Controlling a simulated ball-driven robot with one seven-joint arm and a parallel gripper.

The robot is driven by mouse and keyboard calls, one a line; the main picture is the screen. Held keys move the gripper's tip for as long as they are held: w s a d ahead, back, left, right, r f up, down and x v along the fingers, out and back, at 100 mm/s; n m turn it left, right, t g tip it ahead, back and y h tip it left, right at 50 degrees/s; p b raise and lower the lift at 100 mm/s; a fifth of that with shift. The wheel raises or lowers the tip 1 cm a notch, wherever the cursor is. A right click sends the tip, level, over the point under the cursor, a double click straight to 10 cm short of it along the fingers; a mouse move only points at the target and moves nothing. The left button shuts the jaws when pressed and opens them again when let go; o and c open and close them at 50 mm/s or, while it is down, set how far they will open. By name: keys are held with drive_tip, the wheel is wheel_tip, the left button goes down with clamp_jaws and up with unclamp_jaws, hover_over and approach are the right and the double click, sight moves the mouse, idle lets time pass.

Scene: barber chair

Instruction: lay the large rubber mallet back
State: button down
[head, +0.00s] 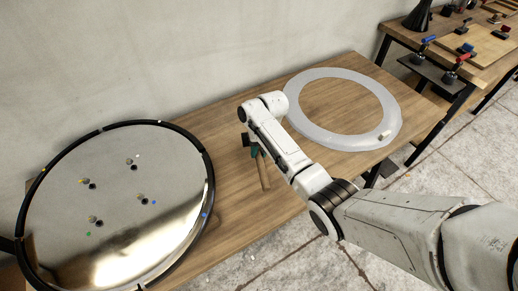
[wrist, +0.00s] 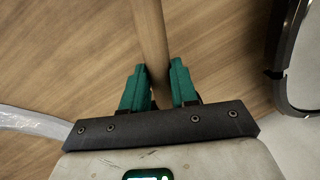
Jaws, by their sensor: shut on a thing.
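The rubber mallet shows mainly as its wooden handle (head: 263,172), which points toward the table's front edge in the head view. A dark block by my wrist may be its head, but my arm partly hides it. In the wrist view the handle (wrist: 150,35) runs up from between the green fingers to the top edge. My gripper (wrist: 157,68) is shut on the handle. In the head view my gripper (head: 255,151) is mostly behind the arm, over the middle of the wooden table (head: 230,205). I cannot tell whether the mallet touches the tabletop.
A large round mirror-like plate with a black rim (head: 117,215) is at the left. A translucent white ring (head: 310,128) lies on the table's right part. A second bench (head: 460,75) with clamps stands at the far right. Bare tabletop lies between plate and ring.

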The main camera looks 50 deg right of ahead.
drive_tip(key=shift+w+f+b, duration=0.1)
drive_tip(key=shift+f+b, duration=1.65)
drive_tip(key=shift+f, duration=1.05)
drive_tip(key=c, duration=0.8)
unclamp_jaws()
drive_tip(key=r, duration=0.3)
drive_tip(key=s+d+r, duration=0.1)
drive_tip(key=r, duration=0.6)
drive_tip(key=shift+s+d+r, duration=0.15)
drive_tip(key=shift+d+r, duration=0.15)
